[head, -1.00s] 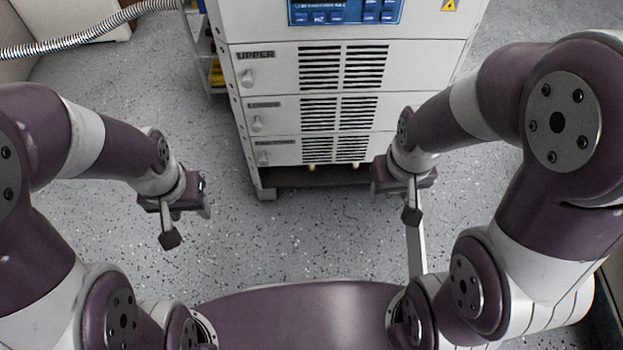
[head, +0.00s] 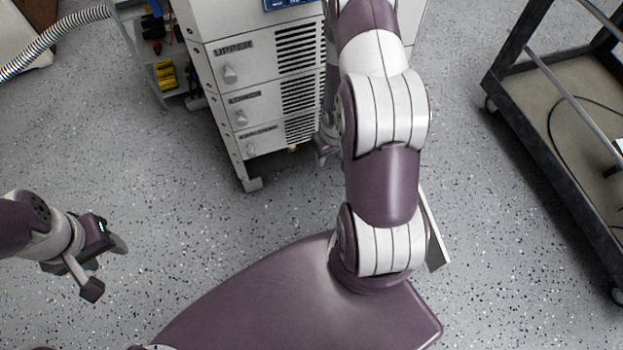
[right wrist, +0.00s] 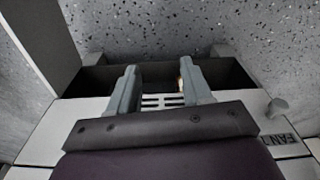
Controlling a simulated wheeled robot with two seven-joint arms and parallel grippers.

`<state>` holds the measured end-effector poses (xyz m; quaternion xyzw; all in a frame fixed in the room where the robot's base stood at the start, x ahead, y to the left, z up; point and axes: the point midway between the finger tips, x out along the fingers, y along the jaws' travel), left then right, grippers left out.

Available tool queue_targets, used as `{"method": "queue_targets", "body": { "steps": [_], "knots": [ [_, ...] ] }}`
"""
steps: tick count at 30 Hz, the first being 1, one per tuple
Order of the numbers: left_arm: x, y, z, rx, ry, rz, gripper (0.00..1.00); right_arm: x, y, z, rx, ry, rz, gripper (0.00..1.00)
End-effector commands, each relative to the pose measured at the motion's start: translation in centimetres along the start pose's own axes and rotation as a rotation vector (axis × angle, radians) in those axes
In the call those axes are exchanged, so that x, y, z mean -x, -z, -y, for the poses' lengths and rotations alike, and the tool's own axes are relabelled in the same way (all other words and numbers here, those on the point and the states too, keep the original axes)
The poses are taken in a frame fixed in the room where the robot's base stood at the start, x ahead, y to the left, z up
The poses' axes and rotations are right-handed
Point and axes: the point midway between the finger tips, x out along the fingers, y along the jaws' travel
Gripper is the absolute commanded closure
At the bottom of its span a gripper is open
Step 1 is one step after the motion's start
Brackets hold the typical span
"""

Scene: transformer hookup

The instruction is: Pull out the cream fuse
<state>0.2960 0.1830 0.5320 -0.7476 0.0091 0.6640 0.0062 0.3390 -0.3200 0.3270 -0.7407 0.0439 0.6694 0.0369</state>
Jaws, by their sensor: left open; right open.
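A small cream piece (head: 293,149), perhaps a fuse, shows at the bottom edge of the white cabinet (head: 235,135) in the head view. In the right wrist view a small cream-orange piece (right wrist: 181,84) shows beside the right-hand finger, partly hidden by it. I cannot tell whether it is the same piece. My right gripper (right wrist: 158,76) is open, its fingers over the cabinet's dark lower recess, with nothing held between them. In the head view my right arm hides much of the cabinet front. My left gripper (head: 105,266) is open and empty above the floor at left.
A dark-framed cart (head: 540,150) with a cable on it stands at right. A shelf (head: 160,60) with yellow items is left of the cabinet. A ridged hose (head: 55,35) runs at upper left. The speckled floor between is clear.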

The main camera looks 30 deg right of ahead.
Motion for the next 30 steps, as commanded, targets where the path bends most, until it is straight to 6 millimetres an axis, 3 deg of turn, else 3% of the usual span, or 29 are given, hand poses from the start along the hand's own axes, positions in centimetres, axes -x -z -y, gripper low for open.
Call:
{"method": "queue_targets", "body": {
  "steps": [1,4,6,8,11,16,19,22,30],
  "knots": [
    [-1.5,-0.2,0.0,0.000,0.000,0.000,0.51,-4.0,-0.5,-0.8,-0.002,0.013,-0.024,0.51],
    [-3.5,-0.4,0.0,0.000,0.000,0.000,0.51,-12.2,-1.0,-2.2,0.019,0.053,-0.161,0.51],
    [-5.5,-0.7,0.0,0.000,0.000,0.000,0.51,-19.3,-1.6,-2.1,0.039,0.101,-0.368,0.51],
    [-6.3,-0.8,0.0,0.000,0.000,0.001,0.51,-22.2,-1.2,-1.1,0.060,0.131,-0.602,0.51],
    [-6.9,-0.8,0.0,0.000,0.000,0.001,0.51,-21.8,-0.3,0.6,0.080,0.148,-0.972,0.51],
    [-7.0,-0.8,0.0,0.000,0.000,0.000,0.51,-16.9,0.7,1.3,0.099,0.125,-1.379,0.51],
    [-7.2,-0.8,0.0,0.000,0.000,0.000,0.51,-15.8,1.0,1.4,0.101,0.119,-1.461,0.51],
    [-8.0,-0.9,0.0,0.000,0.000,0.000,0.51,-15.9,2.2,1.5,0.106,0.119,-1.472,0.51],
    [-11.3,-1.4,0.0,0.000,0.000,0.000,0.51,-16.9,8.6,2.5,0.107,0.119,-1.472,0.51]
  ]
}}
